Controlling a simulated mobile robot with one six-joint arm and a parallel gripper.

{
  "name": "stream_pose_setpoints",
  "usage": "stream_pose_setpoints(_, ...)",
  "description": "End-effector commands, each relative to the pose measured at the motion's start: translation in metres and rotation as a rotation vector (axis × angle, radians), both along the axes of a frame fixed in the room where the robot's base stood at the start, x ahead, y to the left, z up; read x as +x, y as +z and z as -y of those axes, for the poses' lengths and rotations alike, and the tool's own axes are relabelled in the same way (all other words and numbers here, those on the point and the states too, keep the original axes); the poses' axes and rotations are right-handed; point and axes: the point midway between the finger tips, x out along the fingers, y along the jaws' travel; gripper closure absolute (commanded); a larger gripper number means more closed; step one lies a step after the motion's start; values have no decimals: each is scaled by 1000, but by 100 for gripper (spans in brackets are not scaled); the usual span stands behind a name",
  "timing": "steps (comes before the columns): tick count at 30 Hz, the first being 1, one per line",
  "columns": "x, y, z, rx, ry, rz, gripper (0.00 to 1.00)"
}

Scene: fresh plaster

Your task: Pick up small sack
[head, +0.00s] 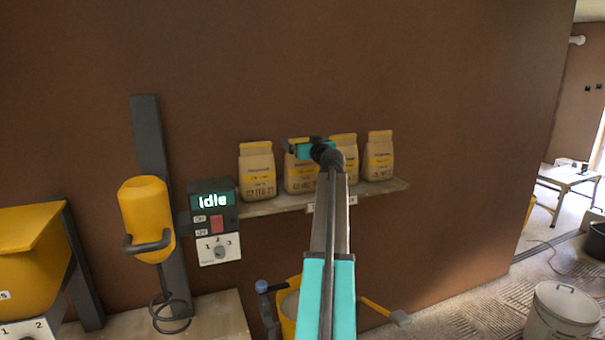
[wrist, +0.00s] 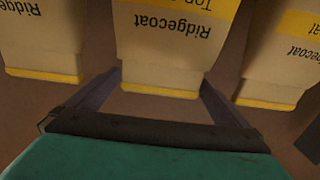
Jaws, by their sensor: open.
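Several small tan paper sacks with yellow tops stand upright in a row on a narrow wall shelf (head: 270,206). The second sack from the left (head: 301,181) is partly covered by my gripper (head: 302,146) at its top. In the wrist view the sacks look upside down, and a middle sack (wrist: 160,60) fills the space ahead. My gripper (wrist: 161,82) is open there, one finger near each side of that sack's yellow top edge. I cannot tell whether the fingers touch it.
Neighbouring sacks stand close by: one at far left (head: 257,173), one at far right (head: 379,157) and one partly behind my arm (head: 345,150). A control box reading "Idle" (head: 212,195) and a yellow mixer (head: 147,215) are left of the shelf. A yellow bucket (head: 289,306) is below.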

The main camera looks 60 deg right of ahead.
Motion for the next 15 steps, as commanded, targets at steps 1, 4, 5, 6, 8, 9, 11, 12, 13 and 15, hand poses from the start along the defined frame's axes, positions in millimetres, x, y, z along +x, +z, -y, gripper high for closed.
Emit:
stream_pose_setpoints(1,0,0,0,0,0,0,0)
stream_pose_setpoints(4,0,0,0,0,1,0,0)
stream_pose_setpoints(5,0,0,0,0,1,0,0)
stream_pose_setpoints(6,0,0,0,0,1,0,0)
stream_pose_setpoints(8,0,0,0,0,1,0,0)
stream_pose_setpoints(9,0,0,-1,0,1,0,7)
stream_pose_setpoints(11,0,0,-1,0,1,0,17)
stream_pose_setpoints(12,0,0,-1,0,1,0,24)
stream_pose_setpoints(13,0,0,-1,0,1,0,29)
stream_pose_setpoints(15,0,0,-1,0,1,0,40)
